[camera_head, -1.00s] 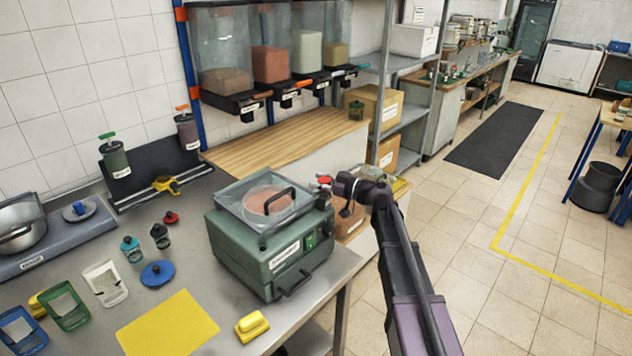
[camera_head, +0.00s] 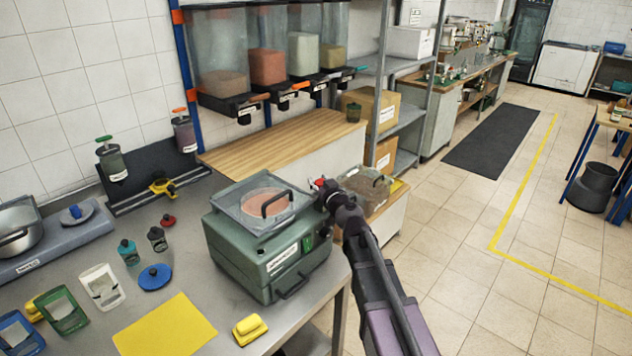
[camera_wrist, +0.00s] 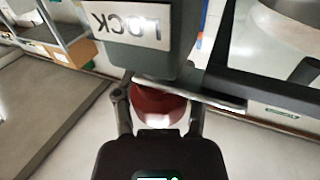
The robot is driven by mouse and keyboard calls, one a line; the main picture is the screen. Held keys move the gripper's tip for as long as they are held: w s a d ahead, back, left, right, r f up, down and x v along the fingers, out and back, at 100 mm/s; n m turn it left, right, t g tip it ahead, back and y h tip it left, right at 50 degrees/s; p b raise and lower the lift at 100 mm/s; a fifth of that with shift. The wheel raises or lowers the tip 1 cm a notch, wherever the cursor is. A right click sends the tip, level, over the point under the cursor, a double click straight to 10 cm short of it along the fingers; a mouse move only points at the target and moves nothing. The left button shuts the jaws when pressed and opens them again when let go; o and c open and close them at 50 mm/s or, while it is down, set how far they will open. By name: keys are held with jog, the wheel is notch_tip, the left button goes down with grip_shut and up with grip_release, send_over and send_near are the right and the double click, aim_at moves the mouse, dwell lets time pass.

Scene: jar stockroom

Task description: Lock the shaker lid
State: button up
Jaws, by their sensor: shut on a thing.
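The green shaker (camera_head: 265,255) stands on the right part of the metal bench. Its clear lid (camera_head: 235,205) with a black handle lies flat over a round pinkish load. A small red knob (camera_head: 318,183) shows at the shaker's right rear corner. My gripper (camera_head: 326,190) is at this corner. In the wrist view my gripper (camera_wrist: 160,105) has a finger on each side of the red knob (camera_wrist: 157,108) and is shut on it. A grey block with a LOCK label (camera_wrist: 133,28), upside down in the picture, is just beyond the knob. The fingertip contact is partly hidden.
A yellow mat (camera_head: 165,328), a yellow block (camera_head: 250,329) and a blue disc (camera_head: 155,277) lie left of the shaker. A wooden counter (camera_head: 285,140) is behind it. A clear-topped box (camera_head: 370,183) stands just beyond my gripper. The floor to the right is open.

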jog(key=shift+d+m+t+h, duration=0.15)
jog(key=shift+m+t+h, duration=0.3)
jog(key=shift+h, duration=0.35)
jog(key=shift+s+m, duration=0.1)
jog(key=shift+m, duration=0.15)
jog(key=o, duration=0.9)
jog(key=v, duration=1.2)
